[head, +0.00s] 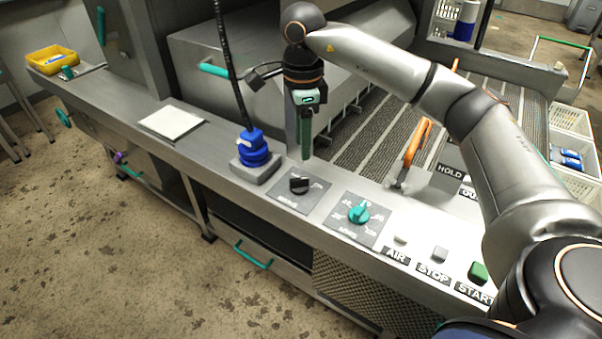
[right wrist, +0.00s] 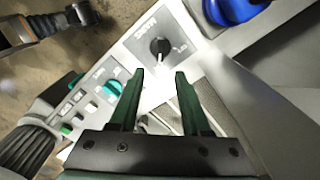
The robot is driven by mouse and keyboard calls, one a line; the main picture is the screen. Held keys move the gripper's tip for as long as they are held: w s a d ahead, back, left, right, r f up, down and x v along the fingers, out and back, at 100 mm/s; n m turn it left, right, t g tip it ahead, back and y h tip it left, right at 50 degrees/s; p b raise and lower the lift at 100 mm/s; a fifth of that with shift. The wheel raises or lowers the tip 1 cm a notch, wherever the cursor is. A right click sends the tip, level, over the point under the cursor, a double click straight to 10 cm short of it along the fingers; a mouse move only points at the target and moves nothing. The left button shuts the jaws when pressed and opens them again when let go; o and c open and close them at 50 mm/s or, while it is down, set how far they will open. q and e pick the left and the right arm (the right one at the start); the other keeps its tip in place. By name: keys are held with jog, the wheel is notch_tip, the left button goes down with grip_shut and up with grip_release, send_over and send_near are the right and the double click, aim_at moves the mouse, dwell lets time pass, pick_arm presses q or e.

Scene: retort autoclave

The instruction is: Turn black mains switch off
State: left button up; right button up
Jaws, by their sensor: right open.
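The black mains switch (head: 299,184) is a rotary knob on a grey plate on the front panel. It also shows in the right wrist view (right wrist: 160,46), above and beyond my fingertips. My right gripper (head: 306,155) hangs above and slightly behind the switch in the head view, pointing down. In the right wrist view its two green fingers (right wrist: 159,72) are apart with nothing between them, and they do not touch the knob. My left gripper is not in view.
A teal dial (head: 358,213) sits right of the switch, then AIR, STOP and green START buttons (head: 478,272). A blue plug with a black cable (head: 253,148) stands left of the switch. An orange-handled lever (head: 416,142) rises behind the panel.

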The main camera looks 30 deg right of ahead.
aim_at(302, 178)
notch_tip(302, 178, down, 9)
jog(key=shift+f, duration=0.15)
jog(key=shift+c, duration=0.4)
grip_shut()
dwell(0.3)
